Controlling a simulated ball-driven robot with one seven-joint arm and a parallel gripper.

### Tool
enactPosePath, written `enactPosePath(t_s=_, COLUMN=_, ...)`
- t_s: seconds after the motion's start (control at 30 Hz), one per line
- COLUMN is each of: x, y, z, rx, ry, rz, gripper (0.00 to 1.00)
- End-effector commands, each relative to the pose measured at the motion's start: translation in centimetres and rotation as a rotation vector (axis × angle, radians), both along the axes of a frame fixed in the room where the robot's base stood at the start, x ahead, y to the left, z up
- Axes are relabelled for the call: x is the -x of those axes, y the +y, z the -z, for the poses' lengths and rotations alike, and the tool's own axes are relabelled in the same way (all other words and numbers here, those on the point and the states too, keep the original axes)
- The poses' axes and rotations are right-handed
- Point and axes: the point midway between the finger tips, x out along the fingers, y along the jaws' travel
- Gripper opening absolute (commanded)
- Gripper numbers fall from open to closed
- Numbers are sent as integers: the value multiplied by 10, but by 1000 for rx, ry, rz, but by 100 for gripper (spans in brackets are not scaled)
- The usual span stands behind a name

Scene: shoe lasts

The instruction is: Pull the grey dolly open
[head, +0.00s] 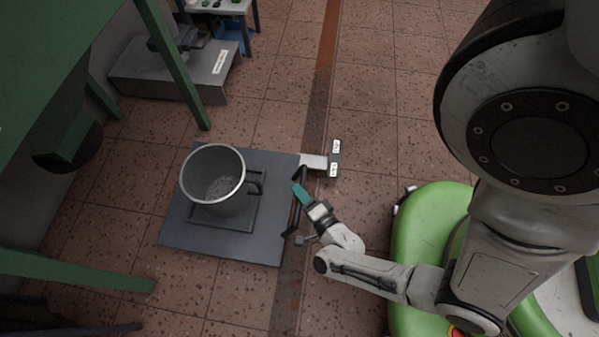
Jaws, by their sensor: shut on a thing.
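The grey dolly (185,228) is a flat, square platform low on the tiled floor, left of centre in the head view. A large grey metal pot (213,180) with a side handle stands on it. A dark bar handle (293,216) runs along the dolly's right edge. My gripper (299,192), with teal fingers, is at that bar and shut on it. The fingertips are small in the picture and partly hide the bar.
A green frame with legs (172,62) stands at the left. A grey labelled box (170,75) sits behind the dolly. A bracket with white labels (334,160) is by the dolly's far right corner. Floor (385,110) to the right is clear up to my green base.

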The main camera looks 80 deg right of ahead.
Motion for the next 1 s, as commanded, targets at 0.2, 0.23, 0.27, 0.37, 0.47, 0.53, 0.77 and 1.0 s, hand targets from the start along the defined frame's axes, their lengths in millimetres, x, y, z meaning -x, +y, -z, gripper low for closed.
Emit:
enactPosePath(t_s=0.2, x=1, y=1, z=1, rx=-2, ry=2, rz=-1, gripper=0)
enactPosePath(t_s=0.23, x=1, y=1, z=1, rx=-2, ry=2, rz=-1, gripper=0)
enactPosePath(t_s=0.27, x=1, y=1, z=1, rx=-2, ry=2, rz=-1, gripper=0)
enactPosePath(t_s=0.37, x=1, y=1, z=1, rx=-3, ry=3, rz=-1, gripper=0)
enactPosePath(t_s=0.47, x=1, y=1, z=1, rx=-3, ry=3, rz=-1, gripper=0)
enactPosePath(t_s=0.53, x=1, y=1, z=1, rx=-3, ry=3, rz=-1, gripper=0)
enactPosePath(t_s=0.77, x=1, y=1, z=1, rx=-2, ry=1, rz=-1, gripper=43)
enactPosePath(t_s=1.0, x=0, y=0, z=0, rx=-1, ry=1, rz=-1, gripper=43)
